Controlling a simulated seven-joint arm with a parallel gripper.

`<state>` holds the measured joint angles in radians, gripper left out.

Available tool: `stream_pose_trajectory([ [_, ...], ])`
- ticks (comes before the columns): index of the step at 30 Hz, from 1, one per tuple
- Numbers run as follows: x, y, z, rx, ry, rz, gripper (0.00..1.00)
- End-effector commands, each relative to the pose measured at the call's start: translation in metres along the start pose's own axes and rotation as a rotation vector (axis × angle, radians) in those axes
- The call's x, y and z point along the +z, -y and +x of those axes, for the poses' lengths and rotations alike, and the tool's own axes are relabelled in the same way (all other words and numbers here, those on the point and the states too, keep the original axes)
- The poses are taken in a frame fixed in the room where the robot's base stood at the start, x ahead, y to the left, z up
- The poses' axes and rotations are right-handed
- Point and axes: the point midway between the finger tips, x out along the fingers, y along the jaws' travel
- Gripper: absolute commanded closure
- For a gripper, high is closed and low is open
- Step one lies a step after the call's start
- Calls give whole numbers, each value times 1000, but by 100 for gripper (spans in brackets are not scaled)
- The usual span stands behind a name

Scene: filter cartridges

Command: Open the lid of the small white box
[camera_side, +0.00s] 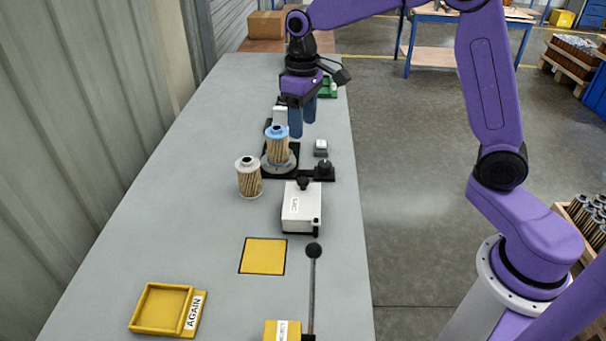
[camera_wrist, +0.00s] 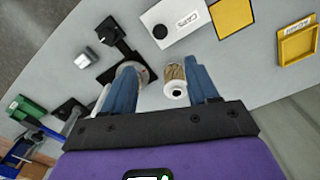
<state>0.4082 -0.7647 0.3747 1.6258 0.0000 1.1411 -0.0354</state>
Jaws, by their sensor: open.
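The small white box (camera_side: 301,212) stands on the grey bench with its lid down and a black knob (camera_side: 303,183) at its far edge. In the wrist view the white box (camera_wrist: 184,22) is at top centre, with lettering that seems to read CAPS. My gripper (camera_side: 303,129) is open and empty, with blue fingers pointing down, above the bench and beyond the box, apart from it. In the wrist view the fingers of my gripper (camera_wrist: 161,68) are spread, with bench and a filter cartridge visible between them.
A blue-capped cartridge (camera_side: 277,147) stands on a black fixture (camera_side: 324,171) near my fingers. A pale-topped cartridge (camera_side: 249,180) stands left of it. A yellow square (camera_side: 263,256), a black-knobbed lever (camera_side: 313,251) and a yellow AGAIN tray (camera_side: 160,307) lie nearer the camera.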

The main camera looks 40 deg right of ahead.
Motion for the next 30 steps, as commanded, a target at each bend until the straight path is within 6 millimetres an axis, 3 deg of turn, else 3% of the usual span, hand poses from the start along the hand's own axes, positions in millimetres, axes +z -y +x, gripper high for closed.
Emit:
stream_pose_trajectory([
  [18, 2, 0, 116, 0, 5, -1, 41],
  [24, 1, 0, 142, 0, 3, -1, 41],
  [30, 1, 0, 153, 0, 0, 0, 41],
])
